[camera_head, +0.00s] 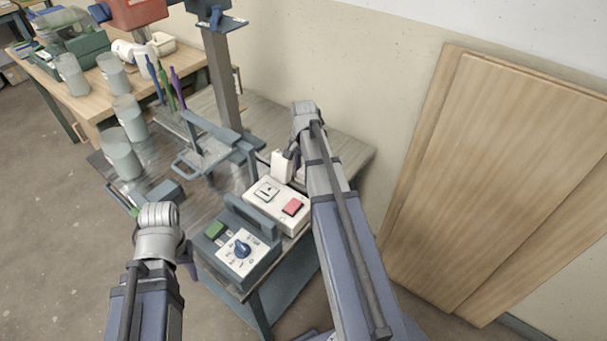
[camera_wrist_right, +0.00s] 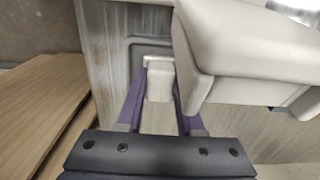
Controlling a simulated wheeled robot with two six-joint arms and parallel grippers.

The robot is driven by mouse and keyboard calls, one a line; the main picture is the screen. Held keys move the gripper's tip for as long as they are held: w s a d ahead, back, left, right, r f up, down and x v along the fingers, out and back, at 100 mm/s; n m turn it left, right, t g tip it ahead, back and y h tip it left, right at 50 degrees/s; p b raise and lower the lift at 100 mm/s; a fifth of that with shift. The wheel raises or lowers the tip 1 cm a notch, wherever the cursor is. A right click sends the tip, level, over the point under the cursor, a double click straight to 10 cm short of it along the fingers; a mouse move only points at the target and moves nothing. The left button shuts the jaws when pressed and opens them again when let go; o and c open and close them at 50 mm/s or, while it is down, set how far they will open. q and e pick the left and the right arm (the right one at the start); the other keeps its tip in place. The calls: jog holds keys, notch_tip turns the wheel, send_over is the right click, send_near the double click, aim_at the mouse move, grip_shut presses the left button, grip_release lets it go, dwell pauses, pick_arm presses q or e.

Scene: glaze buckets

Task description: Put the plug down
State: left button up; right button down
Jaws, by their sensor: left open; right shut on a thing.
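The plug (camera_wrist_right: 159,84) is a small pale block in the right wrist view. It sits between the two purple fingers of my right gripper (camera_wrist_right: 156,98), which is shut on it. Close beside it on the right is a large cream-white casing (camera_wrist_right: 240,50). In the head view my right gripper (camera_head: 292,160) is low over the bench, partly hidden by its own arm, beside a white block (camera_head: 280,165). I cannot tell whether the plug touches the surface below. My left gripper (camera_head: 190,268) is open and empty at the bench's front left, mostly hidden behind its wrist.
A white switch box (camera_head: 276,207) with a red button and a grey control box (camera_head: 238,243) with a blue knob stand at the bench's front. A grey metal stand (camera_head: 215,145) is behind them. Glass jars (camera_head: 122,155) are at left; wooden boards (camera_head: 500,170) lean at right.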

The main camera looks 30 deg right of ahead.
aim_at(304, 170)
jog(key=shift+f, duration=0.15)
jog(key=c, duration=0.5)
grip_release()
jog(key=shift+c, duration=0.2)
notch_tip(304, 170, up, 12)
jog(key=p, duration=1.2)
jog(key=shift+r, duration=0.25)
jog(key=shift+s, duration=0.1)
